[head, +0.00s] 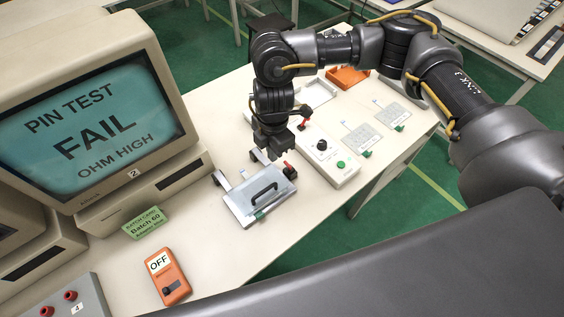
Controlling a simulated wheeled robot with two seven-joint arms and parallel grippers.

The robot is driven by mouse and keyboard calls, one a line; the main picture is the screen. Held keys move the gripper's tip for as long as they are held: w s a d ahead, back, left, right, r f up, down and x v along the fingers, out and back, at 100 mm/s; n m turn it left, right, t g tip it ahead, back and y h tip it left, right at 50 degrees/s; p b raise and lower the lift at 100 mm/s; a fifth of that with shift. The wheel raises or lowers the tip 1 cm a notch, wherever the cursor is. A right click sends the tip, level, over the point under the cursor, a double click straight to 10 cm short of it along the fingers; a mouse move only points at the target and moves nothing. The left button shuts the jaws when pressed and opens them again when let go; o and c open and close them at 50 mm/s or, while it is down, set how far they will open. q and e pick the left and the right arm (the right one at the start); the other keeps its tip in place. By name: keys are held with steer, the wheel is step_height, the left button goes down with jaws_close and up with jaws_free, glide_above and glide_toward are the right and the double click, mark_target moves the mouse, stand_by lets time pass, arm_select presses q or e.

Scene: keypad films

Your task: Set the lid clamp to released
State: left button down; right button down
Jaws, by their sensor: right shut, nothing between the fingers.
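The test fixture's grey lid (240,205) lies flat on the bench, with a black bar handle (264,188) on top. A small red-tipped clamp lever (289,170) stands at the lid's far right edge. Its exact position, clamped or released, is too small to tell. My right gripper (271,156) points down just behind the lid, close to the red lever and to its left. It is shut and empty. I cannot tell whether it touches the lever. My left gripper is not in view.
Keypad films (364,137) lie farther right. A monitor (100,110) reads "PIN TEST FAIL OHM HIGH". An orange box (168,275) marked OFF and a green batch card (144,222) lie in front.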

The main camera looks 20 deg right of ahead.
mark_target(272, 180)
steer(key=f, duration=1)
steer(key=shift+s+a+f, duration=0.15)
steer(key=shift+a+f, duration=0.1)
steer(key=shift+w+d+r+p, duration=0.3)
steer(key=shift+d+r, duration=0.05)
steer(key=shift+d, duration=0.25)
steer(key=shift+w+d+r+p, duration=0.25)
steer(key=shift+d+r, duration=0.1)
steer(key=shift+d, duration=0.2)
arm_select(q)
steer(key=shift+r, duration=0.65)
arm_select(e)
steer(key=shift+w+d+r, duration=0.1)
steer(key=shift+w+d, duration=0.1)
steer(key=shift+d, duration=0.4)
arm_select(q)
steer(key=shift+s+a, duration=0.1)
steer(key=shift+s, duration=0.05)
arm_select(e)
steer(key=shift+d, duration=0.2)
